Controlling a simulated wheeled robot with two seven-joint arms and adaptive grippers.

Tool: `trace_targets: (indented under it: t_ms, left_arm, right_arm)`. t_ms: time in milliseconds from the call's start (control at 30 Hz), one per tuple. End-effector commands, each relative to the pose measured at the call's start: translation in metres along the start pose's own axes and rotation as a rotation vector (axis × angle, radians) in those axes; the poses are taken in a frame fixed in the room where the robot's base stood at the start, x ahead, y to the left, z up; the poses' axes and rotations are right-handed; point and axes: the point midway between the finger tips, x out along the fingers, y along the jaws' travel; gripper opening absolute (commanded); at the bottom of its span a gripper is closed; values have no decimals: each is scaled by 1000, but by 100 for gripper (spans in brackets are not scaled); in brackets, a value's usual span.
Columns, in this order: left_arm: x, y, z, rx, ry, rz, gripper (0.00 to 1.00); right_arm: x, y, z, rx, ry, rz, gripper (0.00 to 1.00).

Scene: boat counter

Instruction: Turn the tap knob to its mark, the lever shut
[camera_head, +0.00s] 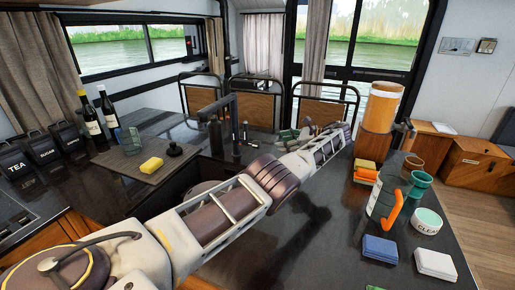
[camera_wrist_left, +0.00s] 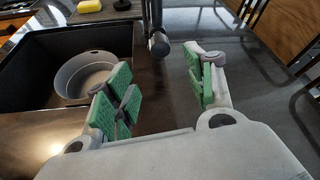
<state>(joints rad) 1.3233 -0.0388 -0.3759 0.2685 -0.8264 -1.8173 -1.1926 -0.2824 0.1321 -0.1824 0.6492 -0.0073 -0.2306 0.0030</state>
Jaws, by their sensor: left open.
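The black tap (camera_head: 233,122) stands at the back of the sink in the head view. In the left wrist view the tap post (camera_wrist_left: 150,14) rises at top centre, with a short dark cylinder with a grey round end (camera_wrist_left: 158,45), perhaps the knob, low on it. The mark and lever position are too small to tell. My left gripper (camera_head: 292,137) is right of the tap. In the left wrist view my left gripper (camera_wrist_left: 163,92) is open and empty, its green pads wide apart. The cylinder lies beyond the gap, apart from the pads. My right gripper is not in view.
The sink (camera_wrist_left: 40,55) holds a grey pot (camera_wrist_left: 85,75). A yellow sponge (camera_head: 152,165) lies on a board left of the tap. Mugs, a white tub (camera_head: 427,221) and boxes stand on the right counter. Chairs (camera_head: 255,98) stand behind the counter.

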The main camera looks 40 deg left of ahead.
Motion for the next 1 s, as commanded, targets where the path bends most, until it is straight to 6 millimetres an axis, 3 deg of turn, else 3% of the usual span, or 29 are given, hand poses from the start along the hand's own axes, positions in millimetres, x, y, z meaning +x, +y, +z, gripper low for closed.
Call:
trace_targets:
  t_ms: [100, 200, 600, 1000]
  left_arm:
    - [0, 0, 1, -1, 0, 0, 54]
    - [0, 0, 1, -1, 0, 0, 54]
    - [12, -1, 2, 0, 0, 1, 54]
    - [54, 0, 2, 0, -1, 1, 54]
  right_arm:
    - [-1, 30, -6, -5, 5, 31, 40]
    - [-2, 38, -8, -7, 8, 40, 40]
    - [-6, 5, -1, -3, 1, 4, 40]
    - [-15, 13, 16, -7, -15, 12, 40]
